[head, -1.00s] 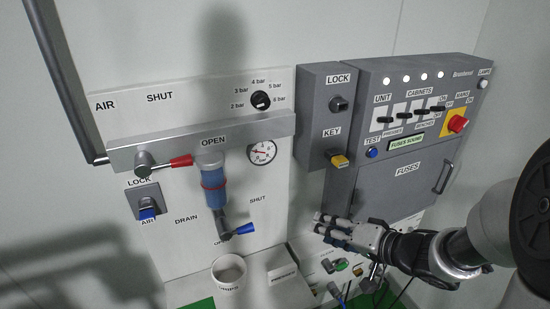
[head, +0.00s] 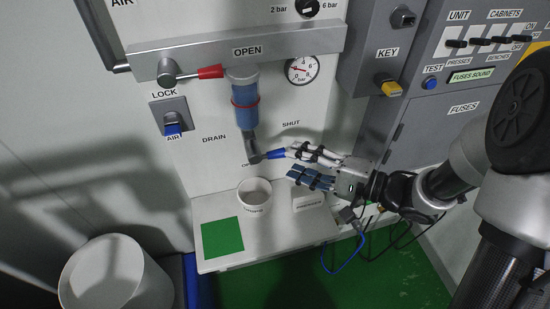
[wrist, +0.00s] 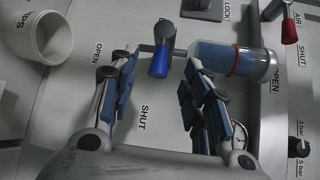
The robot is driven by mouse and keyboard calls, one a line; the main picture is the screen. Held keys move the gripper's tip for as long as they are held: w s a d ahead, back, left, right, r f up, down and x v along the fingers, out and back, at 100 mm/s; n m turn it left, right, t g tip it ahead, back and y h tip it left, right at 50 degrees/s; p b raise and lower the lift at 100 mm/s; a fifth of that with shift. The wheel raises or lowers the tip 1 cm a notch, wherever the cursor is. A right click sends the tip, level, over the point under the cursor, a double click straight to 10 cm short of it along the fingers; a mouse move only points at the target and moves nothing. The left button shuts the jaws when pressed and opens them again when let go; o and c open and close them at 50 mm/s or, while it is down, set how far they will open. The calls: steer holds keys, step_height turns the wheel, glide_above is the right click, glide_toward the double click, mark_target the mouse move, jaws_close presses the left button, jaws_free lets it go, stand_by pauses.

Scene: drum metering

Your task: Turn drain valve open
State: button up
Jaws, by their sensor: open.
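The drain valve's blue handle (head: 276,154) sits at the bottom of the clear bowl of blue liquid (head: 246,115). It points right in the head view, with the SHUT label to its upper right and a partly hidden OPEN label below it. My gripper (head: 288,162) is open and has come in from the right, its fingertips near the handle's free end. In the wrist view the blue handle (wrist: 160,62) shows between the two spread fingers, ahead of my gripper (wrist: 157,78). A gap shows on both sides, so the handle is not gripped.
A white cup (head: 254,196) stands on the shelf (head: 275,235) below the valve. A red-handled lever (head: 208,72) and a pressure gauge (head: 302,69) are above. A white bin (head: 115,278) stands at lower left. Cables hang at right.

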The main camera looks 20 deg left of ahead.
mark_target(281, 157)
steer(key=b+x, duration=0.1)
steer(key=x, duration=0.5)
steer(key=shift+w+a+b, duration=0.15)
steer(key=shift+a+b, duration=0.15)
steer(key=shift+a, duration=0.1)
steer(key=shift+c, duration=0.6)
jaws_close()
